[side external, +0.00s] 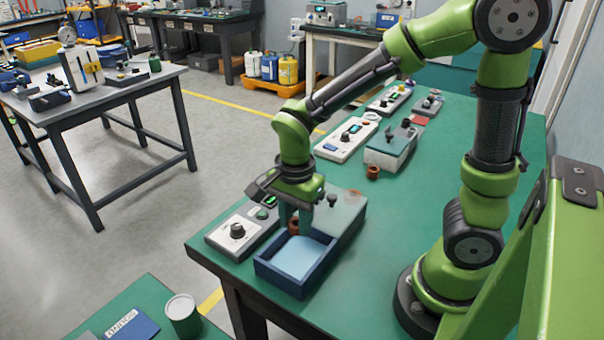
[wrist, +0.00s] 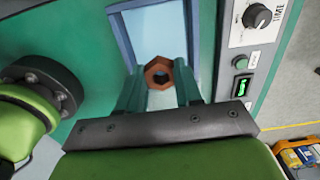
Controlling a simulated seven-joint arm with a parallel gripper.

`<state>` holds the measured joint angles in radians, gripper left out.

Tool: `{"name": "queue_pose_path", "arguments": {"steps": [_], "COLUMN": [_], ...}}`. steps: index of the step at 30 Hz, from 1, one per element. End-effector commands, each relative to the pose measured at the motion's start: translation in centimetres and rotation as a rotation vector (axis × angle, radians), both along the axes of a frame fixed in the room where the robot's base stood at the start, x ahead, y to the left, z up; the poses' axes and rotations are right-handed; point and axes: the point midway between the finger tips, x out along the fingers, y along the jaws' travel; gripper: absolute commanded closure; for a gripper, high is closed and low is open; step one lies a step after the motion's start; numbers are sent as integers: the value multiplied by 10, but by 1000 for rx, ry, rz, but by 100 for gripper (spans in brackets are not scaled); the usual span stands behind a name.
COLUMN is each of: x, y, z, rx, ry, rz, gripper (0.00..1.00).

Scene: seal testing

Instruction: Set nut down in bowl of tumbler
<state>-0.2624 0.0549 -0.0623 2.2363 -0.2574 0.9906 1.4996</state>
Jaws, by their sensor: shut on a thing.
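My gripper (side external: 294,222) is shut on a reddish-brown hexagonal nut (wrist: 159,73). In the wrist view the nut sits between the two teal fingertips, its hole facing the camera. In the side view the nut is a small brown spot (side external: 293,227) between the fingers. Below and around it is an open blue square-walled bowl (side external: 268,271) with a pale floor, which also shows in the wrist view (wrist: 118,32). The nut appears over the bowl's far part; its exact height above the floor cannot be told.
A panel with a dial marked TIME (wrist: 257,16) stands beside the bowl; it is left of it in the side view (side external: 238,232). A pale lidded box (side external: 340,214) adjoins behind. Another brown piece (side external: 373,172) lies near a second device (side external: 390,148). Bench front is clear.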

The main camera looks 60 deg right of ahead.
Motion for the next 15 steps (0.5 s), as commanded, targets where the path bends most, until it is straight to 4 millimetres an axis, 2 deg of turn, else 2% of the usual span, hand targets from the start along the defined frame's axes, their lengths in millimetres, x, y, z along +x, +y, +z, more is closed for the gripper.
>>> {"name": "queue_pose_path", "arguments": {"steps": [6,11,15], "x": [-2,-1,-1], "y": [-1,-1,-1], "z": [-36,-51,-72], "rx": [-2,-1,-2], "ry": [7,3,7], "rz": [-2,-3,-4], "gripper": [98,98,98]}}
